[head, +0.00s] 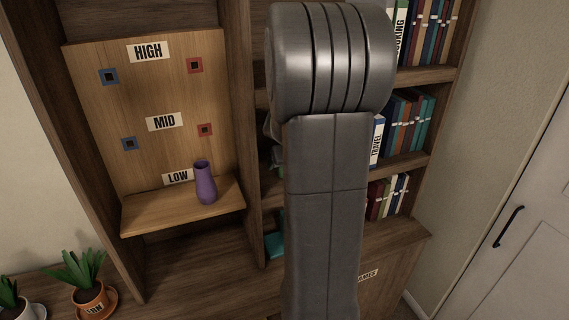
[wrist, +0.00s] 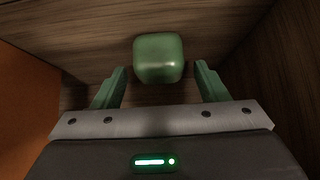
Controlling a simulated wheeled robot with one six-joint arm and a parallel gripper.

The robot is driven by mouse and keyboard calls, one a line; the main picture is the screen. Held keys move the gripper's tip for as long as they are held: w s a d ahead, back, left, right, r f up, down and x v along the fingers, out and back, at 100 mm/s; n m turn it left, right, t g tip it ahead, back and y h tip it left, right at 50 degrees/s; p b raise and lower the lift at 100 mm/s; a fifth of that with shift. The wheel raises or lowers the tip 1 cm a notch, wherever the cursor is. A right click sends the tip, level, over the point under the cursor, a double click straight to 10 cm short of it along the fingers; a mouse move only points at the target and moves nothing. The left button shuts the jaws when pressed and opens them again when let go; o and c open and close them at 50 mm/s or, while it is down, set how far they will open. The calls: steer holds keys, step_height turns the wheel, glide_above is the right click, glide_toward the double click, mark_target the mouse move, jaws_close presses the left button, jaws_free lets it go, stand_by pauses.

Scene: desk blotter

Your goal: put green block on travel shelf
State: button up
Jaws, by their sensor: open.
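The green block (wrist: 158,58) is rounded and rests on a dark wooden surface in the wrist view. My gripper (wrist: 160,78) is open, with one green finger on each side of the block's near part. The block sits between and slightly beyond the fingertips, with a visible gap to each finger. The travel shelf (head: 407,165) is the middle shelf of the bookcase in the head view, marked by a white TRAVEL label and holding books at its right. My arm hides its left part and the gripper there.
A wooden panel (head: 163,85) marked HIGH, MID and LOW stands left, with a purple vase (head: 206,185) on its low ledge. Potted plants (head: 90,298) are at lower left. A teal object (head: 275,245) shows partly beside my arm. Wooden walls flank the gripper closely.

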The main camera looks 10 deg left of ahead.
steer(key=b+v, duration=0.1)
steer(key=v, duration=1)
steer(key=shift+d, duration=0.15)
stand_by(0.8)
